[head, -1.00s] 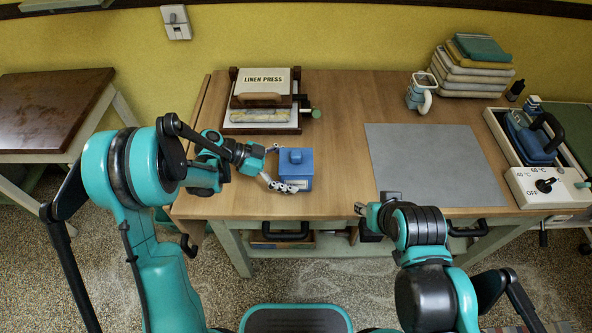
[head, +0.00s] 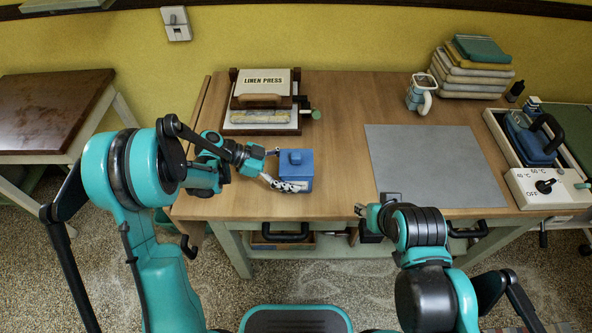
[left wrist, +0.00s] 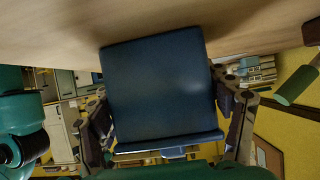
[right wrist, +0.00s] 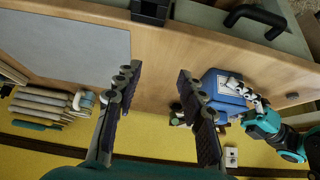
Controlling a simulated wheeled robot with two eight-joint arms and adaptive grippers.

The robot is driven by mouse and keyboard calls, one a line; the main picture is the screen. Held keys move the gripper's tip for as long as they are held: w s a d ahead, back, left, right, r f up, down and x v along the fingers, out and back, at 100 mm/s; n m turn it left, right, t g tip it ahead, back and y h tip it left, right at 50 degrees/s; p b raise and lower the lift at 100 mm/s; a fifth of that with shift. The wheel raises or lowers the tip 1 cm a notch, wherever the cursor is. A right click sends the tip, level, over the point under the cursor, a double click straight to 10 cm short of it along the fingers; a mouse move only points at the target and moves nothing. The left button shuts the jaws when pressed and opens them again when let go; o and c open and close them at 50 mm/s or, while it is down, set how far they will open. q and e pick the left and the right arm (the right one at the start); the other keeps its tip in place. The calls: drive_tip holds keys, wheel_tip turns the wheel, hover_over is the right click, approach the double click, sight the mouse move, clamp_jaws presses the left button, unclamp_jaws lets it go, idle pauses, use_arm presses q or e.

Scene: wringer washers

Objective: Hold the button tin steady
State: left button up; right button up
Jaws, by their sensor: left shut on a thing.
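The button tin is a small blue box with a knobbed lid (head: 296,163). My left gripper (head: 280,170) is shut on the tin from the left. In the left wrist view the tin (left wrist: 160,90) fills the space between the two fingers. It also shows in the right wrist view (right wrist: 222,90) with my left fingers on it. My right gripper (right wrist: 160,100) is open and empty. In the head view it (head: 362,209) is at the table's front edge, right of the tin.
A linen press (head: 262,112) stands behind the tin. A grey mat (head: 436,165) lies to the right, with a mug (head: 419,92) and stacked folded cloths (head: 470,72) behind it. An iron (head: 532,138) and a dial panel (head: 545,187) are at far right. Bare wood lies between tin and mat.

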drive_tip(key=shift+o, duration=1.2)
wheel_tip(320, 180, up, 11)
drive_tip(key=m+g, duration=0.7)
drive_tip(key=m, duration=1.1)
hover_over(296, 154)
wheel_tip(296, 154, down, 12)
drive_tip(key=shift+s+r, duration=0.1)
drive_tip(key=shift+r, duration=0.15)
clamp_jaws()
drive_tip(key=shift+r, duration=0.15)
